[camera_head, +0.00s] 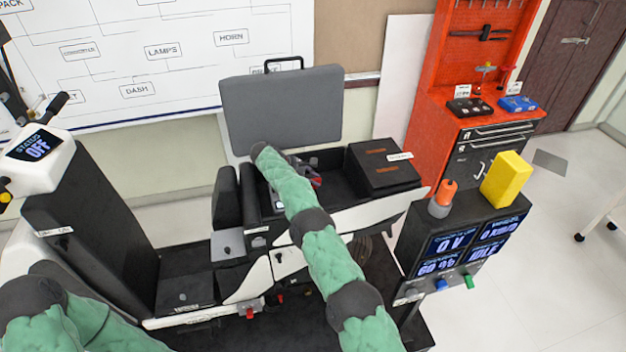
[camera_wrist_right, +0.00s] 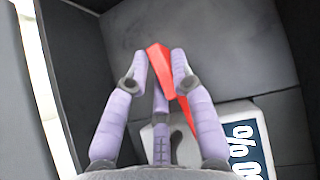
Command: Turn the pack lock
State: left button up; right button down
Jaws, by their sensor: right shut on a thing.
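A red lever (camera_wrist_right: 158,58), which looks like the pack lock, stands between the fingers of my right gripper (camera_wrist_right: 160,72) in the right wrist view. The gripper is shut on it, with a finger on each side. Its red lower part (camera_wrist_right: 187,115) slants down to the right, toward a pale block with a display. In the head view the right gripper (camera_head: 304,168) is inside the open black bay under the seat, partly behind my green arm. A bit of red (camera_head: 317,181) shows beside it. My left arm is at the lower left; its gripper is out of view.
The raised grey seat (camera_head: 282,108) stands behind the bay. A black box (camera_head: 383,167) sits at the bay's right. A console (camera_head: 460,245) with screens, a yellow block (camera_head: 506,179) and an orange-topped item (camera_head: 446,194) stands further right. Dark bay walls are close around the gripper.

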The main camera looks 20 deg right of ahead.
jog(key=shift+d+r, duration=0.25)
jog(key=c, duration=1.1)
grip_release()
jog(key=shift+s, duration=0.1)
jog(key=shift+a+f, duration=0.1)
jog(key=shift+f, duration=0.05)
